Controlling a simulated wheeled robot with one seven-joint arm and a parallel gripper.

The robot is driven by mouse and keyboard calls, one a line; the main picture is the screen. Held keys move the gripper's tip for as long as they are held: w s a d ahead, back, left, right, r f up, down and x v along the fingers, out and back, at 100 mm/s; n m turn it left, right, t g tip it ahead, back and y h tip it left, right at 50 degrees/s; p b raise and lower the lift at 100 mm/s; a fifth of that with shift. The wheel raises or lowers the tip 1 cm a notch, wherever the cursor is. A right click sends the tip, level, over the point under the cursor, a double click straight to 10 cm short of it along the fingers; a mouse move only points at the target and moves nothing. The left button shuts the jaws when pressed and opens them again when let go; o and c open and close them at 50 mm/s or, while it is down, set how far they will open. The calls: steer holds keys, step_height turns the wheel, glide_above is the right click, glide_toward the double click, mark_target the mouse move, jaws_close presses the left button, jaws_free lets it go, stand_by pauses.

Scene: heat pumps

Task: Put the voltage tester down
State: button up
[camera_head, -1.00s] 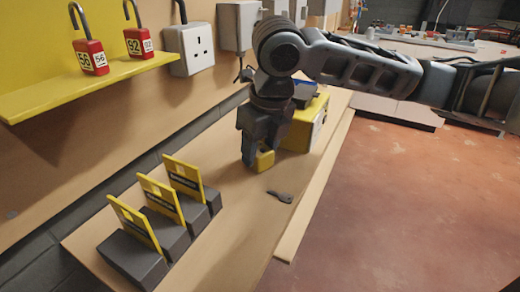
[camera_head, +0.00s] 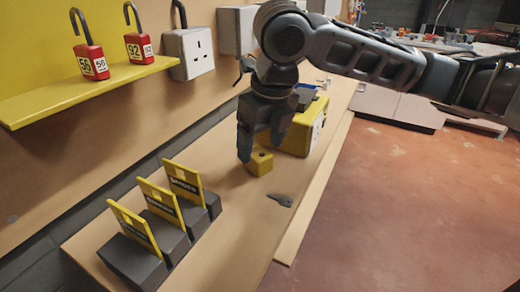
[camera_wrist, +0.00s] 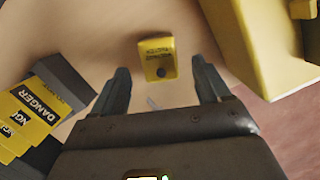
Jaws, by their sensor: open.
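The voltage tester is a small yellow block (camera_head: 260,162) standing on the wooden bench (camera_head: 235,225). In the wrist view the voltage tester (camera_wrist: 157,58) shows printed lettering and a dark round spot, and lies just beyond the fingertips. My gripper (camera_head: 261,150) is open and empty just above and around the tester, with a gap on both sides. In the wrist view my gripper (camera_wrist: 160,80) has its two dark fingers wide apart.
Dark blocks with yellow danger cards (camera_head: 160,215) stand at the front left. A larger yellow box (camera_head: 305,130) is close behind the tester. A small dark key-like piece (camera_head: 280,199) lies in front. Red padlocks (camera_head: 91,61) are on the yellow shelf (camera_head: 85,90).

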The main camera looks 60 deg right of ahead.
step_height(320, 180, up, 9)
steer(key=s, duration=0.1)
steer(key=shift+s+a+f+p, duration=0.15)
steer(key=shift+s+a+p, duration=0.2)
steer(key=shift+p, duration=0.05)
stand_by(0.3)
